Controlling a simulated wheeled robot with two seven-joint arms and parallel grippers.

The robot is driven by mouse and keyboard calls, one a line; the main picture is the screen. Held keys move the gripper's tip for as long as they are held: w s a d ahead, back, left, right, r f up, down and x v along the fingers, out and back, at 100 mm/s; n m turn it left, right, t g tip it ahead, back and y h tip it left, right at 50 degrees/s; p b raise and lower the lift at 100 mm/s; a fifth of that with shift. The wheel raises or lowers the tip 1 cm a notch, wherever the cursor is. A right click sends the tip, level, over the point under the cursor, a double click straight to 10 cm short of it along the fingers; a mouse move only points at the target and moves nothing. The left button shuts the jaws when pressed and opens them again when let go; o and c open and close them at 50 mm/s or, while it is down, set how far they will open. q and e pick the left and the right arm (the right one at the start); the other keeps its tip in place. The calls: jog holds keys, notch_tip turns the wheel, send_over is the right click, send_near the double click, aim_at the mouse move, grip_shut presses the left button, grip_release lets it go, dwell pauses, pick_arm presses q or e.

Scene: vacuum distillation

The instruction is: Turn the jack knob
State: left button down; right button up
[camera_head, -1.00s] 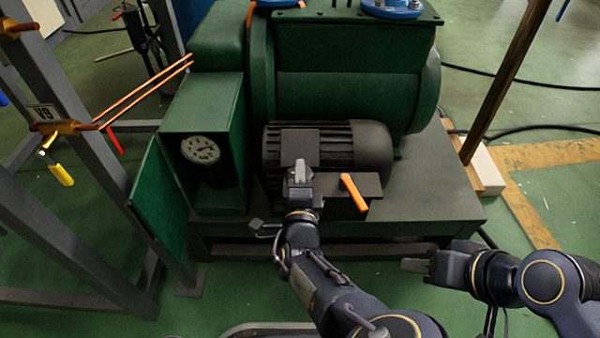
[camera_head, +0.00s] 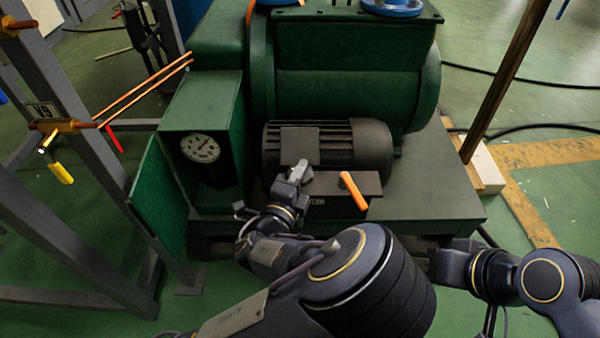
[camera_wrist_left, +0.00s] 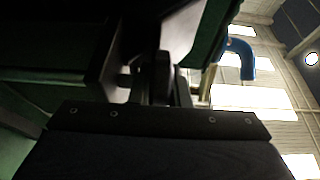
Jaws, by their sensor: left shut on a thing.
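My left gripper (camera_head: 296,172) is at the left end of a dark box in front of the ribbed motor. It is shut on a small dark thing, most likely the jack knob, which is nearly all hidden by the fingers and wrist. In the left wrist view the dark fingers (camera_wrist_left: 160,88) reach up into shadow beside a dark block, and the knob's outline cannot be made out. The box has an orange lever (camera_head: 354,191) to the right of the gripper.
A green pump (camera_head: 350,75) and dark ribbed motor (camera_head: 355,150) stand behind. A round gauge (camera_head: 200,148) sits in a green housing at left, with an open green door panel (camera_head: 160,200).

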pick_arm(q)
jog(key=m+g+h, duration=0.2)
jog(key=h, duration=0.1)
jog(key=m+g+h, duration=0.1)
jog(key=m+h, duration=0.1)
jog(key=h, duration=0.1)
jog(key=shift+w+a+g, duration=0.1)
jog(key=shift+a+g, duration=0.05)
jog(key=shift+g, duration=0.25)
jog(key=shift+m+g+h, duration=1.8)
jog(key=shift+m+g, duration=0.4)
jog(key=shift+g, duration=0.2)
jog(key=c, duration=1.4)
grip_release()
jog(key=shift+d, duration=0.2)
jog(key=shift+o, duration=0.2)
jog(key=p+v, duration=0.1)
jog(key=v, duration=0.7)
